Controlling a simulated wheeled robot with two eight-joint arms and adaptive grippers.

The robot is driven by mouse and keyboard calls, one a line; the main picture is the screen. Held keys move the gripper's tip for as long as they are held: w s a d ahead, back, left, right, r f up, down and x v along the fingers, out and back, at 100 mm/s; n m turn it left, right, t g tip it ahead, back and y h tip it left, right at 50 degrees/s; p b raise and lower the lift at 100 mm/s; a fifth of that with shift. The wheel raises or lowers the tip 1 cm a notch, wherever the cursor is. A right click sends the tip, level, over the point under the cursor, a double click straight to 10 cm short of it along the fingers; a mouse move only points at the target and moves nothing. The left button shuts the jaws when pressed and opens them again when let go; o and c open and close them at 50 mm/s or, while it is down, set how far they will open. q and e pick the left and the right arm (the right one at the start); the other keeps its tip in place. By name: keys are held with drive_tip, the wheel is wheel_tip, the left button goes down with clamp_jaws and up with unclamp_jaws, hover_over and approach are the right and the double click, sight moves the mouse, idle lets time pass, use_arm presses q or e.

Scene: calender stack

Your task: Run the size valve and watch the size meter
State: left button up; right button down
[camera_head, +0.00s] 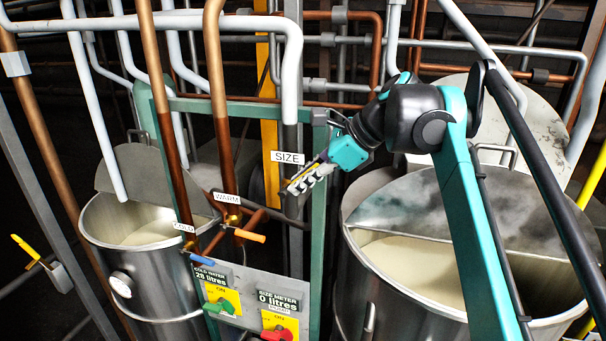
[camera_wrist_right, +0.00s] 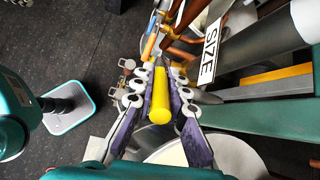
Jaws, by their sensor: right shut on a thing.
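My right gripper (camera_head: 303,182) is just below the white SIZE label (camera_head: 287,158) in the head view. In the right wrist view the gripper (camera_wrist_right: 158,82) has its two fingers closed around a yellow bar-shaped handle (camera_wrist_right: 160,97). The handle's valve body is mostly hidden by the fingers. The SIZE label also shows in the wrist view (camera_wrist_right: 208,54). The size meter (camera_head: 278,300) on the lower panel reads 0 litres, with a red lever (camera_head: 277,333) below it. My left gripper is in neither view.
The cold water meter (camera_head: 210,274) reads 28 litres, above a green lever (camera_head: 219,306). Blue (camera_head: 201,259) and orange (camera_head: 249,236) valve handles sit left of my gripper. Steel vats of pale liquid stand at left (camera_head: 160,290) and right (camera_head: 395,318). Pipes crowd the back.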

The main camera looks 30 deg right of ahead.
drive_tip(key=shift+r, duration=0.1)
idle(0.3)
drive_tip(key=c, duration=1.5)
unclamp_jaws()
drive_tip(key=v, duration=1.1)
drive_tip(key=shift+s+r, duration=0.2)
drive_tip(key=shift+r, duration=0.15)
drive_tip(key=shift+d, duration=0.1)
idle(4.2)
